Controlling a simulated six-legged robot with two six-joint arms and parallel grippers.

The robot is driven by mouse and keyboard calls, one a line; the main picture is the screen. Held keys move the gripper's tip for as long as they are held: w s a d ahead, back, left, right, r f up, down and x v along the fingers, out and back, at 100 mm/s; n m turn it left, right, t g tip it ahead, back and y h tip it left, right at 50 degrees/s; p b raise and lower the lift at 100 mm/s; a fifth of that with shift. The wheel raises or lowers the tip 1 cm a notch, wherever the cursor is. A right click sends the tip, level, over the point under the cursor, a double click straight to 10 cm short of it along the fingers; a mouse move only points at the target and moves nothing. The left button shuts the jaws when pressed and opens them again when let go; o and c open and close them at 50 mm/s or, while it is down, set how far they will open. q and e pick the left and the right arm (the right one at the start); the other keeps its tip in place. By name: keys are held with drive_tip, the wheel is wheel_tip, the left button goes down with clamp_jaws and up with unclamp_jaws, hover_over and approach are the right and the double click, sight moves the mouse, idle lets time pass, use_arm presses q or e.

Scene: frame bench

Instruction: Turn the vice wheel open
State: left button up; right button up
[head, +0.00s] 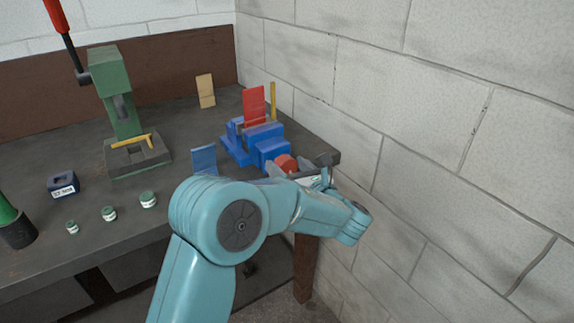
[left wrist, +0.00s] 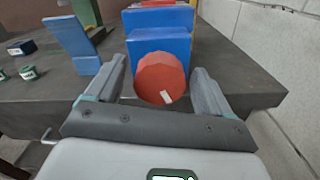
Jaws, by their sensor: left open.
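The blue vice (head: 262,145) stands at the right end of the bench, with a red plate (head: 254,104) upright at its jaws. Its round red wheel (head: 286,163) faces the bench's front edge and carries a small white mark, seen in the left wrist view on the wheel (left wrist: 161,79). My left gripper (left wrist: 163,88) is open, with one finger on each side of the wheel. I cannot tell whether the fingers touch it. In the head view my left arm partly hides the gripper and wheel. My right gripper is not in view.
A brick wall (head: 440,120) stands close on the right. A blue upright plate (head: 204,160) is left of the vice. A green press (head: 118,100), a dark blue box (head: 62,183) and several small jars (head: 148,200) stand further left on the bench (head: 185,130).

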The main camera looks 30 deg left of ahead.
use_arm(q)
drive_tip(key=shift+w+a, duration=0.25)
drive_tip(key=shift+a, duration=0.2)
drive_tip(key=c, duration=1)
drive_tip(key=shift+o, duration=0.2)
drive_tip(key=n+b, duration=0.3)
drive_tip(key=shift+s+f, duration=0.15)
drive_tip(key=n+b, duration=0.3)
drive_tip(key=shift+n, duration=0.3)
drive_tip(key=shift+r, duration=0.25)
drive_tip(key=shift+a+r, duration=0.1)
drive_tip(key=shift+r, duration=0.05)
